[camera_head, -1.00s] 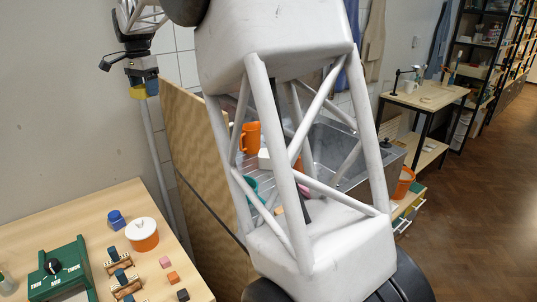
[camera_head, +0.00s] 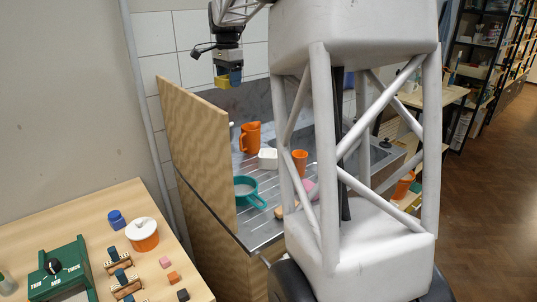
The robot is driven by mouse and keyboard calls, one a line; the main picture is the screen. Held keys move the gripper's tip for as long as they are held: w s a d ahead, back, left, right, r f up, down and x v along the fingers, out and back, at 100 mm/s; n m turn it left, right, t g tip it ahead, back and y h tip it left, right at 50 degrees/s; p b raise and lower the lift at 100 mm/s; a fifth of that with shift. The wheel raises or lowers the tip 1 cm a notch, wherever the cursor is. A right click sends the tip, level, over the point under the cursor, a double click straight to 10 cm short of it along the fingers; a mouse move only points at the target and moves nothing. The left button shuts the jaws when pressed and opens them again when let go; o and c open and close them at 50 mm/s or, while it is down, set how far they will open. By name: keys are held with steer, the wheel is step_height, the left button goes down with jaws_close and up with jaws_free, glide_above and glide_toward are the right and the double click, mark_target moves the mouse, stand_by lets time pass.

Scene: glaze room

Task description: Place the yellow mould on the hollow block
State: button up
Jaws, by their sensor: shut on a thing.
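My gripper (camera_head: 229,75) is high at the top, in front of the tiled wall and above the wooden side panel of the sink unit. It points down and is shut on the yellow mould (camera_head: 221,83), a small yellow piece partly covered by the dark blue finger part. A white block (camera_head: 267,159) stands on the ribbed metal drainboard, below and to the right of my gripper. It may be the hollow block; I cannot make out its opening from here.
The wooden panel (camera_head: 200,150) rises at the drainboard's left edge. An orange jug (camera_head: 250,137), an orange cup (camera_head: 300,162) and a teal strainer (camera_head: 246,190) stand around the white block. My arm hides part of the sink. A table with small items is at lower left.

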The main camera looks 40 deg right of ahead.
steer(key=s+d+f+m, duration=0.3)
steer(key=f, duration=0.6)
steer(key=s+d+f+m, duration=0.3)
steer(key=s+d+f, duration=0.1)
steer(key=f, duration=0.5)
steer(key=s+d+f+m, duration=0.3)
steer(key=d+f, duration=0.1)
steer(key=f, duration=0.6)
steer(key=shift+s, duration=0.2)
glide_above(271, 153)
steer(key=shift+w+f, duration=0.1)
steer(key=shift+f, duration=0.7)
steer(key=shift+f, duration=1.7)
steer(key=shift+f, duration=0.15)
